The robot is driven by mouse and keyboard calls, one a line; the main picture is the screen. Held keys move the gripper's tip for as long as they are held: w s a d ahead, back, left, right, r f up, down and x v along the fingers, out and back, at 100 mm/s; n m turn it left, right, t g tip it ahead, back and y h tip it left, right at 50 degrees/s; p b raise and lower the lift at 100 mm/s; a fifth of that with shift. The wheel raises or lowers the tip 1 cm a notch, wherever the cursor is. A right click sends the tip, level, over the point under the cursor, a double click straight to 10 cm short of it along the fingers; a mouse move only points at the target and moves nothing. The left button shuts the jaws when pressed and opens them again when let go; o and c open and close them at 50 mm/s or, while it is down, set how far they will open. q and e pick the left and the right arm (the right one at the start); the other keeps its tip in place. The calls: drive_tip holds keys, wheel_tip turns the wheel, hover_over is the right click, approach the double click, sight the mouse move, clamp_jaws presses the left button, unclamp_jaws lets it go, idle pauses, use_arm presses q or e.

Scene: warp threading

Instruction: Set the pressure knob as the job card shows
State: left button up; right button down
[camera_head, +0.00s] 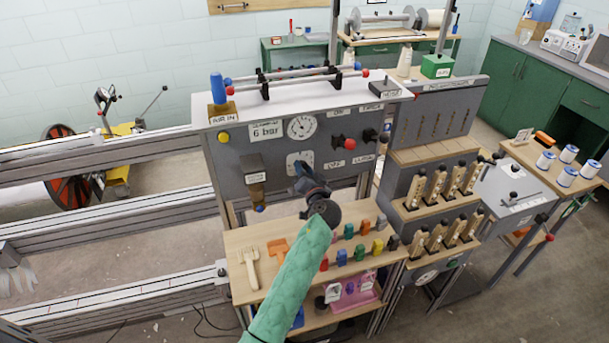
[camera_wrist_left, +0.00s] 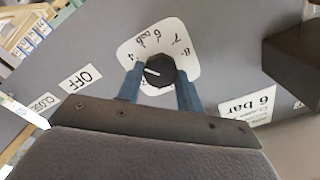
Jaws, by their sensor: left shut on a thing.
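The pressure knob (camera_wrist_left: 159,71) is black with a white pointer line, on a white dial plate (camera_wrist_left: 184,62) marked with 4, 6 bar, 7 and 8. In the left wrist view its line points left, near the 4 side. My left gripper (camera_wrist_left: 159,82) has its two blue fingers shut on the knob's sides. In the head view my left gripper (camera_head: 301,178) is at the dial plate (camera_head: 300,158) on the grey panel and hides the knob. The job card (camera_head: 265,131) reads 6 bar; it also shows in the left wrist view (camera_wrist_left: 246,106). My right gripper is not in view.
A round gauge (camera_head: 302,127) sits above the dial plate. A red knob (camera_head: 349,143) is to its right, and a brass-coloured fitting (camera_head: 256,176) hangs at left. A wooden shelf (camera_head: 238,290) below holds a wooden fork and several coloured pieces.

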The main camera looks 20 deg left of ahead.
use_arm(q)
drive_tip(key=shift+f+m+p, duration=0.15)
drive_tip(key=shift+m+p, duration=0.75)
drive_tip(key=shift+m, duration=5.1)
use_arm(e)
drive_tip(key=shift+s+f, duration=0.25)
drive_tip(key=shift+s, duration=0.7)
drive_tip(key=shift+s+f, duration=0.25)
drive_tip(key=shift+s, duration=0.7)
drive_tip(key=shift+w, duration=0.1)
